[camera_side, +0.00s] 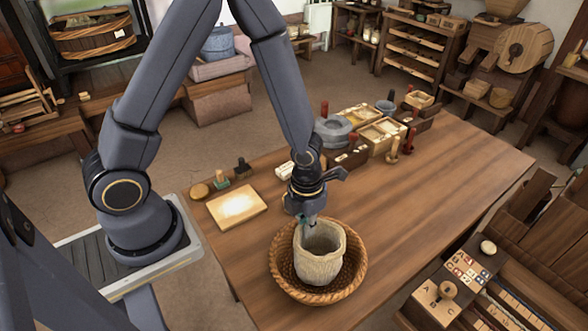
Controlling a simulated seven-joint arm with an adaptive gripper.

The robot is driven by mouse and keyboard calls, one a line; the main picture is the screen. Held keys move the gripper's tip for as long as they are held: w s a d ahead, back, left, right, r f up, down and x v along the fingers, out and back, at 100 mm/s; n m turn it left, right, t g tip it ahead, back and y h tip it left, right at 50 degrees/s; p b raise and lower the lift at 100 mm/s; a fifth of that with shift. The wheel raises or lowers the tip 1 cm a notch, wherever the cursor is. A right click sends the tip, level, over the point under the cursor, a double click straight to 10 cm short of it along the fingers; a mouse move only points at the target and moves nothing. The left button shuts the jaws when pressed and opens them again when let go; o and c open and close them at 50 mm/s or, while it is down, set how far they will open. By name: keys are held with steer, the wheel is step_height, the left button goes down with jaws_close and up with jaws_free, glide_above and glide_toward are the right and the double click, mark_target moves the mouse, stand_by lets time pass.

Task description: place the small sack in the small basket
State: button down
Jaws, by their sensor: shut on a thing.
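The small sack (318,268) is pale, open-topped and upright. It sits within the outline of the small basket (284,284), a round brown woven bowl near the table's front edge. My gripper (308,228) points down at the sack's upper left rim and is shut on it. The fingertips are partly hidden by the rim. Whether the sack's base touches the basket floor cannot be told from this view.
A pale board (237,206) lies left of the basket. A grey quern stone (333,130), wooden boxes (381,135) and pegs stand along the table's back. The wooden table (440,185) is clear to the right.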

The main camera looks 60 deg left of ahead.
steer(key=c, duration=1.3)
jaws_free()
steer(key=shift+f, duration=0.1)
